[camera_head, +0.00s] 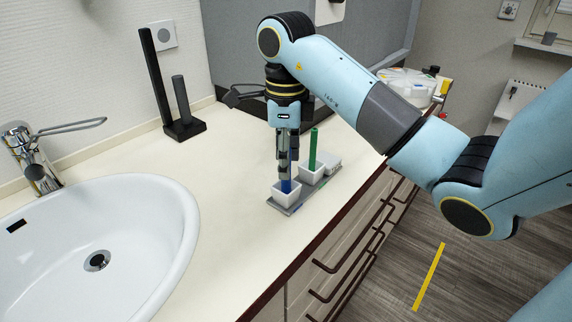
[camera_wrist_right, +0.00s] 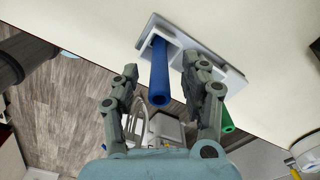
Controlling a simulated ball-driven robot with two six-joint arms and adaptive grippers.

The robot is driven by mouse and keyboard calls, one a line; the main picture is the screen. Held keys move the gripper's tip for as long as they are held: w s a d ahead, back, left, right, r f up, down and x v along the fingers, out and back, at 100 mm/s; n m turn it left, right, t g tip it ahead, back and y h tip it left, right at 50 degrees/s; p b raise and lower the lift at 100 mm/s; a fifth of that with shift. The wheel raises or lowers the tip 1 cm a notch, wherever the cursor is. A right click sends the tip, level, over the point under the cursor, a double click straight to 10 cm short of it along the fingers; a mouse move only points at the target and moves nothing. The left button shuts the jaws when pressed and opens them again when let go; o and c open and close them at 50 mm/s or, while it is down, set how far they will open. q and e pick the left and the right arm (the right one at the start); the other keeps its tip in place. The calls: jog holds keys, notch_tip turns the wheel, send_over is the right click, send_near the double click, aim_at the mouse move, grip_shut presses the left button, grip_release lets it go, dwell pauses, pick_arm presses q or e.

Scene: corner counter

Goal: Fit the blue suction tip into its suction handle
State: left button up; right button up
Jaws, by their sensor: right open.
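The blue suction tip (camera_head: 286,186) stands in a small white cup (camera_head: 287,198) on a grey tray at the counter's front edge. My right gripper (camera_head: 287,165) points down over it, with its open fingers on either side of the tip. In the right wrist view the blue tip (camera_wrist_right: 159,75) stands between the two spread fingers (camera_wrist_right: 160,88), with a gap on each side. A black stand (camera_head: 184,128) at the back wall holds a tall black upright (camera_head: 155,75) and a shorter grey upright (camera_head: 181,98); I cannot tell which is the suction handle. My left gripper is not in view.
A green tip (camera_head: 313,150) stands in a neighbouring cup on the grey tray (camera_head: 291,208), close to my right gripper. A white sink (camera_head: 60,250) with a tap (camera_head: 30,150) is at left. The counter between sink, stand and tray is clear.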

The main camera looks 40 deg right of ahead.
jog(key=shift+f, duration=0.95)
jog(key=c, duration=0.9)
jog(key=shift+c, duration=0.2)
jog(key=shift+r, duration=0.1)
